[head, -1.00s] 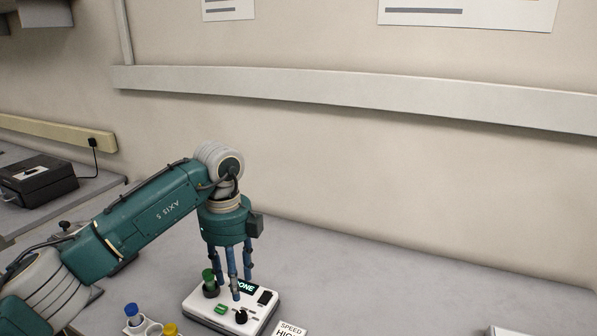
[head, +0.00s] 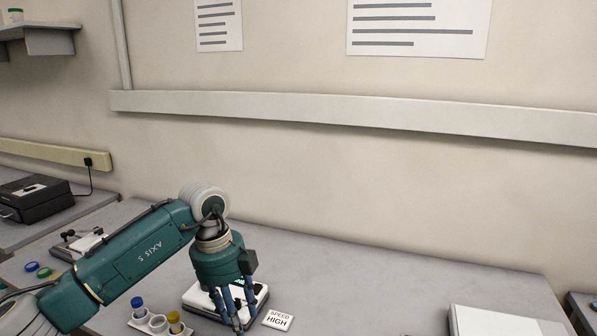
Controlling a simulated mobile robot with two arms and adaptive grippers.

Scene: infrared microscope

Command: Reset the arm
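My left arm comes in from the left, marked "AXIS 5". Its gripper (head: 236,318) points down in front of a white device (head: 197,297) on the bench. The fingers hide much of the device, and only a bit of its green-lit display shows between them. The fingertips lie close to the lower picture edge, and I cannot tell whether they are apart or hold anything. My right gripper is not in view.
A white rack (head: 143,324) holds a blue-capped vial (head: 137,303) and a yellow-capped vial (head: 174,320), with an empty-looking hole between. A "SPEED HIGH" card (head: 278,320) lies right of the device. A white box (head: 500,322) is at right; bench between is clear. A black case (head: 35,196) is far left.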

